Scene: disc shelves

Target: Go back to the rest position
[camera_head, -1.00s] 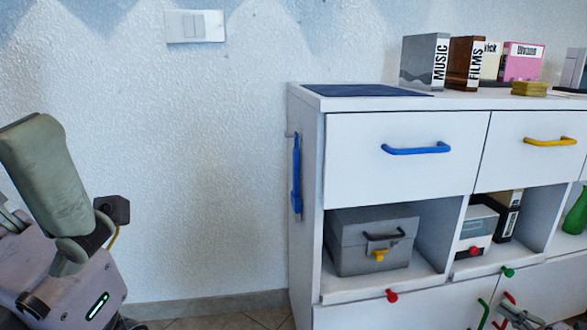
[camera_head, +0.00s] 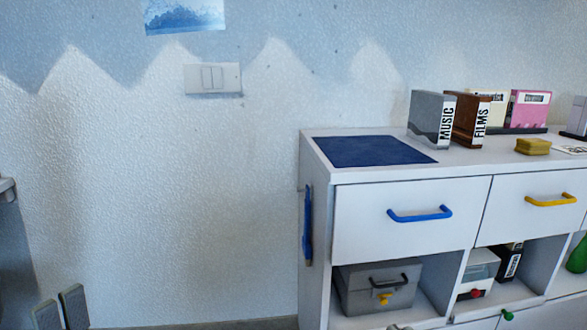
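My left gripper (camera_head: 60,310) shows only as two grey fingertips at the bottom left edge, in front of the bare wall. The tips stand side by side with little gap, and nothing shows held between them. The rest of the hand is below the picture. A small grey tip (camera_head: 400,327) at the bottom edge, in front of the cabinet, may be my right gripper; too little shows to tell its state.
A white cabinet (camera_head: 350,210) stands on the right with a blue mat (camera_head: 375,151), a MUSIC box (camera_head: 430,118) and a FILMS box (camera_head: 472,120) on top. A grey case (camera_head: 370,287) sits in its open shelf.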

